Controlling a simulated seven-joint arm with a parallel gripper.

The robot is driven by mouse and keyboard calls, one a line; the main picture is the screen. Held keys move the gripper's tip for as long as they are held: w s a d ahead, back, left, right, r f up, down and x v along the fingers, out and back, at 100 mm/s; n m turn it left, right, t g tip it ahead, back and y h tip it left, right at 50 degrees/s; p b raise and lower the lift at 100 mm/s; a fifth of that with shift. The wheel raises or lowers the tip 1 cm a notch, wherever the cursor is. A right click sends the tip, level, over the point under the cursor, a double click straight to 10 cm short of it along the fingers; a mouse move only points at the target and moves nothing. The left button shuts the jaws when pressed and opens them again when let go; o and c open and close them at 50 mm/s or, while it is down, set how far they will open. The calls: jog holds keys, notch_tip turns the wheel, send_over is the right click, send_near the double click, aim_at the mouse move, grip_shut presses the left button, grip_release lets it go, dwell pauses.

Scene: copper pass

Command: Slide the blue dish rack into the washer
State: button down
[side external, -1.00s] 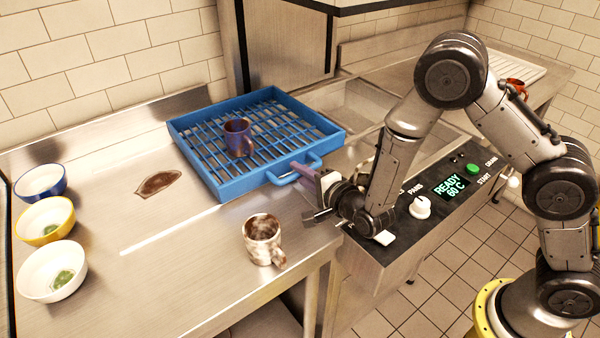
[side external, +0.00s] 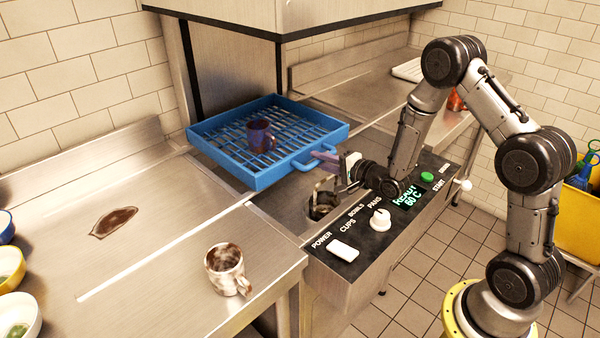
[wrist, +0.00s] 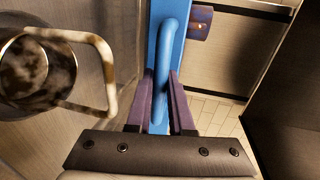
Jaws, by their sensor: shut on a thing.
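The blue dish rack (side external: 228,174) lies flat, straddling the end of the left counter and the washer's bed. The washer's raised metal hood (side external: 345,14) is above and behind it. A dark purple-blue mug (side external: 261,137) stands in the rack; part of it also shows in the wrist view (wrist: 201,22). My gripper (side external: 325,157) is at the rack's near right side. In the wrist view, its purple fingers (wrist: 163,90) are shut on the rack's blue handle (wrist: 164,50), one on each side.
A brown-stained mug (side external: 225,270) stands on the left counter (side external: 165,250). A mug-like thing (side external: 323,205) sits close to my gripper, partly hidden. In the wrist view, a stained mug (wrist: 25,70) is left of the handle. The control panel (side external: 375,220) runs along the front.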

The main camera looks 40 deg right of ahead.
jog(key=shift+d, duration=3.2)
jog(key=c, duration=0.8)
grip_release()
jog(key=shift+s, duration=0.1)
jog(key=v, duration=1.3)
jog(key=shift+s, duration=0.35)
jog(key=shift+a, duration=0.1)
